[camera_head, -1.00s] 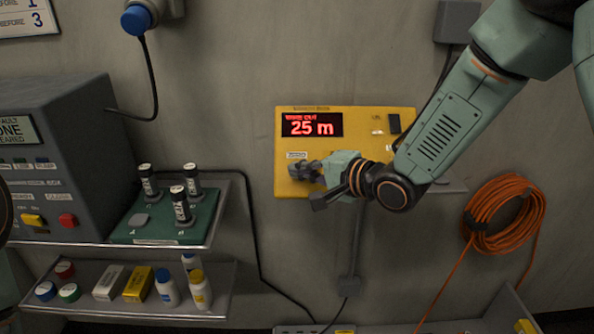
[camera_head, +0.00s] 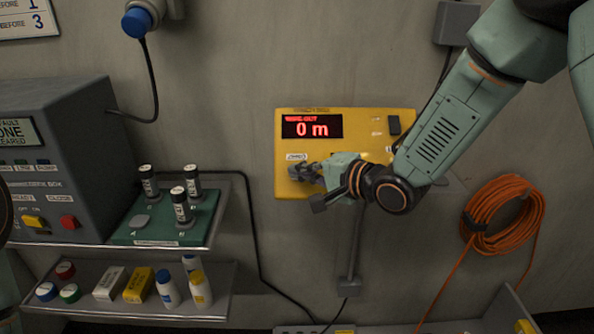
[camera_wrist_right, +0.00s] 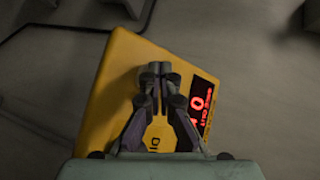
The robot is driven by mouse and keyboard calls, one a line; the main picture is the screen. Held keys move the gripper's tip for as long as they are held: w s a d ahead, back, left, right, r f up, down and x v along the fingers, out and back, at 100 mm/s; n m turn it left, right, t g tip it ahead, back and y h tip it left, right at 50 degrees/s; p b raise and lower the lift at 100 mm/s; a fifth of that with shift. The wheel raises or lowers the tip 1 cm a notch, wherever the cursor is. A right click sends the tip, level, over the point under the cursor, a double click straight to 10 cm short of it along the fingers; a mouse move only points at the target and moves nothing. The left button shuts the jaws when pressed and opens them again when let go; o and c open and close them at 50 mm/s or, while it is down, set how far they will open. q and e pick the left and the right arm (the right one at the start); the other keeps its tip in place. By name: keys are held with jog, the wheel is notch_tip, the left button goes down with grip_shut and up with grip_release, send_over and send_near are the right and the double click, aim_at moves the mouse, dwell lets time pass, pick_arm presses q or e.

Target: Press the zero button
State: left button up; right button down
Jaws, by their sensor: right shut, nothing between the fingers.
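The yellow wall panel (camera_head: 354,121) has a dark display (camera_head: 312,126) that reads "0 m" in red. My right gripper (camera_head: 292,172) is shut and empty, with its fingertips at the lower left of the panel face, just below a small white label (camera_head: 297,156). The zero button is hidden behind the fingers, and I cannot tell whether they touch it. In the right wrist view the shut fingers (camera_wrist_right: 155,68) lie over the yellow panel (camera_wrist_right: 108,95), with the red-lit display (camera_wrist_right: 197,103) to their right. My left gripper is not in view.
A green tray (camera_head: 153,234) with several dark vials stands on a shelf at the left, beside a grey box (camera_head: 65,130). A coiled orange cable (camera_head: 503,228) hangs at the right. Bottles and small boxes fill the lower shelf (camera_head: 95,305). A dark switch (camera_head: 393,124) sits on the panel.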

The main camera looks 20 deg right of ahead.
jog(key=shift+s+a+r+p, duration=0.15)
jog(key=shift+s+r+p, duration=0.25)
jog(key=shift+s+r, duration=0.1)
jog(key=s+r+p, duration=0.1)
jog(key=s+a+r+p, duration=0.1)
jog(key=s+r+p, duration=0.1)
jog(key=shift+s+r+p, duration=0.1)
jog(key=shift+s+p, duration=0.1)
jog(key=shift+p, duration=0.1)
dwell(0.7)
